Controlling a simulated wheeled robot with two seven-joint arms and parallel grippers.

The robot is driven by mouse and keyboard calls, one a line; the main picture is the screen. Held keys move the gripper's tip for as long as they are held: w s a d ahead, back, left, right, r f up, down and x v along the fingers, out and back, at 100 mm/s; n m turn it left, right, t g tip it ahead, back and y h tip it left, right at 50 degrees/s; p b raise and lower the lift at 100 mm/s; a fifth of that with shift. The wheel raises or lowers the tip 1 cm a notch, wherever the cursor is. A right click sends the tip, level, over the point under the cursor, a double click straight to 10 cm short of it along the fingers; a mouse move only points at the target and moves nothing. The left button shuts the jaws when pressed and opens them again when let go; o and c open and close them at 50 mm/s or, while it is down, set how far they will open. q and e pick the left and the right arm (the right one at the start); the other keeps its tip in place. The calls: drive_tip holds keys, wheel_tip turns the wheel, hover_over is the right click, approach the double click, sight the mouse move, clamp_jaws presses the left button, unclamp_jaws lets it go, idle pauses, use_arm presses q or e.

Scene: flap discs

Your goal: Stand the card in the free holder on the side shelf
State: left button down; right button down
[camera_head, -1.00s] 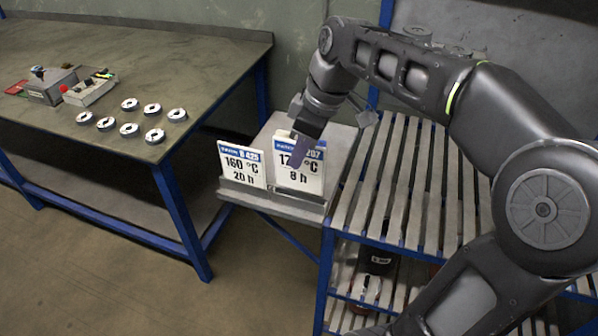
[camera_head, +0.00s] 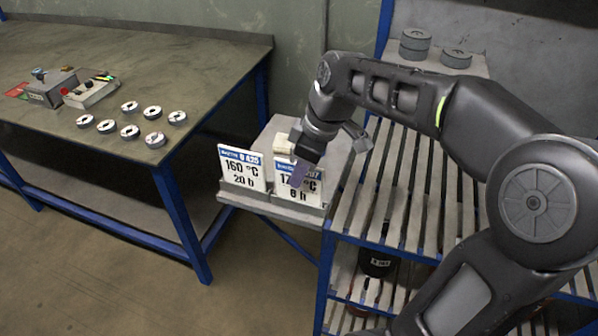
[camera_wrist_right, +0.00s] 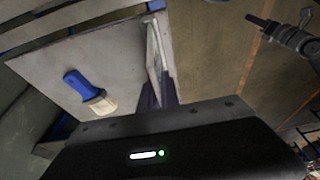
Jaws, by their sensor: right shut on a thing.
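The card (camera_head: 284,181), white with a blue top band and "8 h" on it, is upright at the right of the side shelf's front edge. My right gripper (camera_head: 299,172) is shut on it from above and covers part of its print. The wrist view shows the card (camera_wrist_right: 154,55) nearly edge-on between the fingers (camera_wrist_right: 158,92). Its lower edge meets the holder strip (camera_head: 270,206); whether it is seated in the slot is hard to tell. A second card (camera_head: 236,169), reading 160 °C, 20 h, stands in the left holder. A dark shape at the wrist view's upper right looks like my left gripper (camera_wrist_right: 290,36).
A brush (camera_wrist_right: 84,86) with a blue handle lies on the side shelf behind the cards. The slatted rack (camera_head: 400,190) adjoins on the right, with dark discs (camera_head: 415,45) at its back. The workbench (camera_head: 60,130) at left holds several flap discs (camera_head: 128,131).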

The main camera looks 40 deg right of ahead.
drive_tip(key=c, duration=1.6)
unclamp_jaws()
drive_tip(key=shift+f, duration=0.1)
drive_tip(key=v, duration=1.2)
drive_tip(key=shift+p, duration=0.4)
